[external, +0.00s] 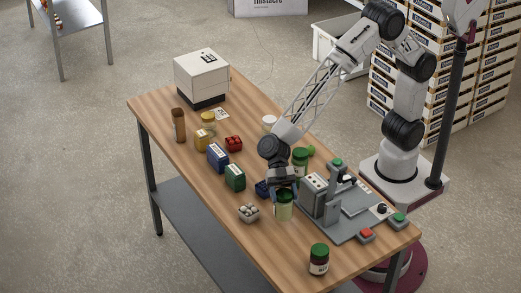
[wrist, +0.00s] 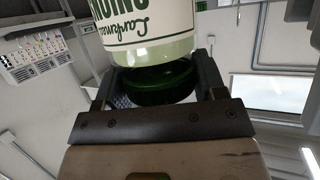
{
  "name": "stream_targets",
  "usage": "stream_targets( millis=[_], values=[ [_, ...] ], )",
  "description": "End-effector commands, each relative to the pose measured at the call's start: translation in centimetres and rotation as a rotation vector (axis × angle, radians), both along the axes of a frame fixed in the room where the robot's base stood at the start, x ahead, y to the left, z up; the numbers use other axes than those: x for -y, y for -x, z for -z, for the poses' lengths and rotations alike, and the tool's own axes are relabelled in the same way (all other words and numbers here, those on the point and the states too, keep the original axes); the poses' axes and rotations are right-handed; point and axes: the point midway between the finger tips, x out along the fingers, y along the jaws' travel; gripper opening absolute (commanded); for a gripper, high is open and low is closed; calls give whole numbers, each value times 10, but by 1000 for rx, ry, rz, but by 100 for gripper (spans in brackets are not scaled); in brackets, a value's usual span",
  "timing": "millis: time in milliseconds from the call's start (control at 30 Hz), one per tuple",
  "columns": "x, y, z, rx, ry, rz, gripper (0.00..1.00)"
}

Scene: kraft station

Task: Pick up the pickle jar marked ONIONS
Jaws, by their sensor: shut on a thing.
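A pale green jar (external: 284,212) with a dark green lid is at my gripper (external: 284,190) near the middle front of the table. In the wrist view the same jar (wrist: 150,45) has a white label with green lettering, partly cut off, that seems to read ONIONS. Its green lid (wrist: 160,84) lies between the two fingers of my gripper (wrist: 158,90), which is shut on it. The jar looks upright in the external view. I cannot tell whether its base touches the table.
A green-lidded jar (external: 300,156) stands just behind, and a dark jar (external: 319,262) stands at the front edge. A grey fixture (external: 345,207) with buttons is close on the right. Egg-like items (external: 249,212), a green box (external: 235,177) and a blue box (external: 217,157) are left.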

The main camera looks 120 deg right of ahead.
Motion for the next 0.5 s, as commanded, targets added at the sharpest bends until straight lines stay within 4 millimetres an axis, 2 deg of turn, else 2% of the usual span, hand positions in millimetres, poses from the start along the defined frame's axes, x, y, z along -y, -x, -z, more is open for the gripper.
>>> stream_targets(
  millis=[133, 500],
  values=[
    [1, 0, -25, 4, 1, -1, 24],
    [64, 23, -21, 1, -1, 3, 24]
  ],
)
